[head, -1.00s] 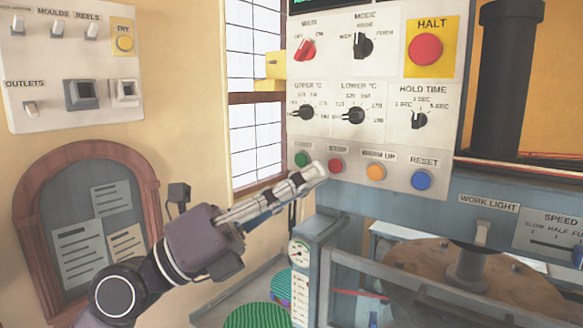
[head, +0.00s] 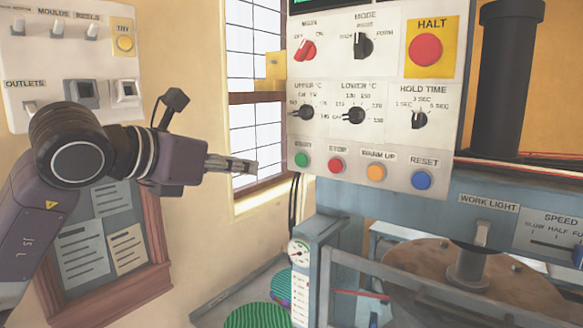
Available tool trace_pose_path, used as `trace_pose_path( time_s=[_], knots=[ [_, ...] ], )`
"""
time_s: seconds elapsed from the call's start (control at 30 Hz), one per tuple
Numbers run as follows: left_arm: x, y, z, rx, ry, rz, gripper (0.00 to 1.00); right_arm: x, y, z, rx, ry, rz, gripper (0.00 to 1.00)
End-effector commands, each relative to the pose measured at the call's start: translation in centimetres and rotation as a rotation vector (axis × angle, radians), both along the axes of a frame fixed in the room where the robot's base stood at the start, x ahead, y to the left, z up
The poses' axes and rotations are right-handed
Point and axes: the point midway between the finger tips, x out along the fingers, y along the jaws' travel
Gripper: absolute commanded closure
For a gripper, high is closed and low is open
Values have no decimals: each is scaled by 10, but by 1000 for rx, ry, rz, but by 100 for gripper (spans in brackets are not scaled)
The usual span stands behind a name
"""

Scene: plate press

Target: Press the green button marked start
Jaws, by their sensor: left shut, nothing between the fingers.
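The green start button (head: 302,160) is at the lower left of the white control panel (head: 385,135), with its label just above it. My left gripper (head: 254,167) is shut and empty. It points right, and in the picture its tips are a short way left of the green button, apart from it. The button shows in full. My right gripper is not in view.
The red stop (head: 336,166), orange warm up (head: 376,172) and blue reset (head: 422,180) buttons continue the row to the right. A large red halt button (head: 426,48) is above. A grey press frame (head: 308,270) stands below the panel.

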Motion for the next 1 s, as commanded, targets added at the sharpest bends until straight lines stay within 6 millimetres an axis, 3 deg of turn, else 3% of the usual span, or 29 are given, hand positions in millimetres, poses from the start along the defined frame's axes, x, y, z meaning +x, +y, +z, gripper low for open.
trace_pose_path(
  time_s=[0.23, 0.37, 0.8, 1.0],
  knots=[
    [3, -3, -1, 0, 3, -3, 100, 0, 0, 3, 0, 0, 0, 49],
    [15, -12, -4, -1, 6, -4, 100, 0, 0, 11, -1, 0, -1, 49],
    [84, -63, -25, -2, 3, -4, 100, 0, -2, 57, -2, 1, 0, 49],
    [102, -75, -28, -2, 3, -3, 100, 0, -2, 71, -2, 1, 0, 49]
  ],
)
